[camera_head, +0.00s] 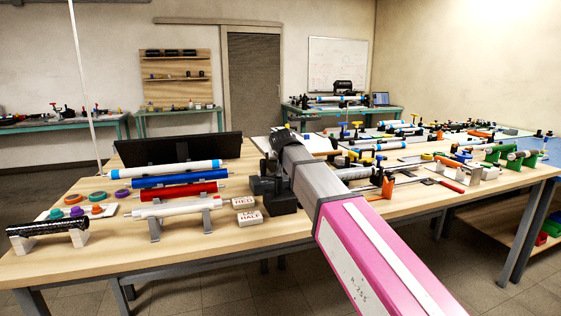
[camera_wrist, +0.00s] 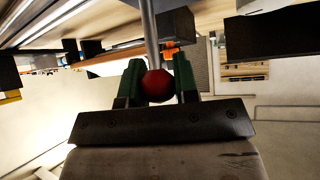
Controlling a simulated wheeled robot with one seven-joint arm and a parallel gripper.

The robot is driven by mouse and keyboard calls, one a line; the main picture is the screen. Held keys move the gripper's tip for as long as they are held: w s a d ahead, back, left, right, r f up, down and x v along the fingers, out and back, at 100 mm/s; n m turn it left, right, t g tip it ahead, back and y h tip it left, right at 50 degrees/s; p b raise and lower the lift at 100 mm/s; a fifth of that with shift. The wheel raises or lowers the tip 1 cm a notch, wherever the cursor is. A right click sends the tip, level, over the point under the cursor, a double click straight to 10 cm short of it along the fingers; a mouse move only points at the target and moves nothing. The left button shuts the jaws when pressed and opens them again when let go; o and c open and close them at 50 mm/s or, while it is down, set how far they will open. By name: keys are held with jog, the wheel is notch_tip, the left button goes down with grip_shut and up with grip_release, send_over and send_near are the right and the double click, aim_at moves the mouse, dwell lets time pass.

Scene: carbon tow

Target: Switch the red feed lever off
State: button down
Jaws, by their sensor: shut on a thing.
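The red ball knob of the feed lever (camera_wrist: 157,86) sits between the two green fingers of my gripper (camera_wrist: 159,66) in the wrist view. The fingers touch or nearly touch its sides, and the gripper is shut on it. A grey metal rod (camera_wrist: 150,35) runs up from the knob. A small orange part (camera_wrist: 171,49) shows close behind the rod. In the head view my arm reaches over the middle of the table, and its wrist hides the knob and the fingertips.
Left of my arm on the wooden table (camera_head: 110,262) lie white, blue and red rolls (camera_head: 180,192), a black tube (camera_head: 48,229) and two labelled blocks (camera_head: 248,217). Right of it stand clamps, tools and an orange-footed stand (camera_head: 388,186). A dark panel (camera_head: 180,149) stands behind the rolls.

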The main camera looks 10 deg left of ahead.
jog(key=c, duration=0.9)
grip_release()
jog(key=shift+o, duration=0.2)
jog(key=shift+w, duration=0.1)
